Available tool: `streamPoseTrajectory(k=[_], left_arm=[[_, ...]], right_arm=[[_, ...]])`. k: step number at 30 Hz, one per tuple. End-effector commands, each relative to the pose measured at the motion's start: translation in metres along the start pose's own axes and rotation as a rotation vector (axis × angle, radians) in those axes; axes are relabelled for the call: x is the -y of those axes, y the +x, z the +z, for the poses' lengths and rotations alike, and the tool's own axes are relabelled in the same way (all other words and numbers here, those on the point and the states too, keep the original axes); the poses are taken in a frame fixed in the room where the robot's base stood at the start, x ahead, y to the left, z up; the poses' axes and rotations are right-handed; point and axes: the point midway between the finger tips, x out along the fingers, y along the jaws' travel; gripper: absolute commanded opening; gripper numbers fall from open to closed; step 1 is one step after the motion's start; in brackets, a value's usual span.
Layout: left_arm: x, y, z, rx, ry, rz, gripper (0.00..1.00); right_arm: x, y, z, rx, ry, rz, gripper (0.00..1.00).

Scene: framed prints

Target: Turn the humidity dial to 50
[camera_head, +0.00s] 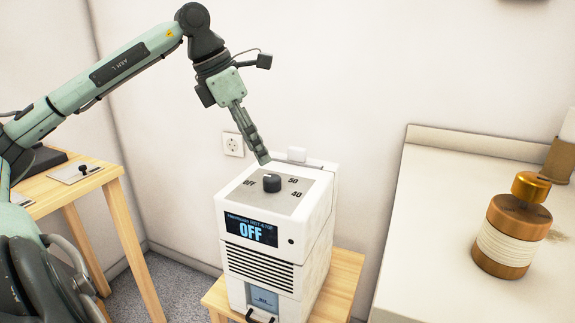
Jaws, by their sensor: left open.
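The white humidity box (283,243) stands on a small wooden stand. Its black dial knob (272,183) sits on a grey top plate (287,203) marked OFF, 50 and 40. The display (251,232) on the front reads OFF. My left gripper (263,160) points down just above and behind the knob, apart from it as far as I can see. It is open and holds nothing, though its fingers overlap from this angle. My right gripper is not in view.
A wooden table (60,190) with a small plate and knob stands at the left. A white counter (425,220) at the right holds a copper and white container (508,240). A wall socket (232,145) is behind the box.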

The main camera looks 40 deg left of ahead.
Motion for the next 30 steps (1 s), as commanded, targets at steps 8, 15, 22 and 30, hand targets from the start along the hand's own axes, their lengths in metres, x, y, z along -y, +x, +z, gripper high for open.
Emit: streamPoseTrajectory(k=[8,15,22,30], left_arm=[[0.001,0.041,-0.001,-0.004,0.000,-0.004,0.53],[0.001,0.070,0.000,-0.002,0.001,-0.002,0.53],[0.001,0.075,0.000,0.000,0.001,-0.002,0.53],[0.001,0.075,0.000,0.001,0.001,-0.002,0.33]], right_arm=[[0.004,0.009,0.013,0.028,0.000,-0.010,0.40],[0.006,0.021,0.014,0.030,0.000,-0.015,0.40],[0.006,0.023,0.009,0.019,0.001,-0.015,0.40],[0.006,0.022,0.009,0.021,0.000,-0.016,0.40]])
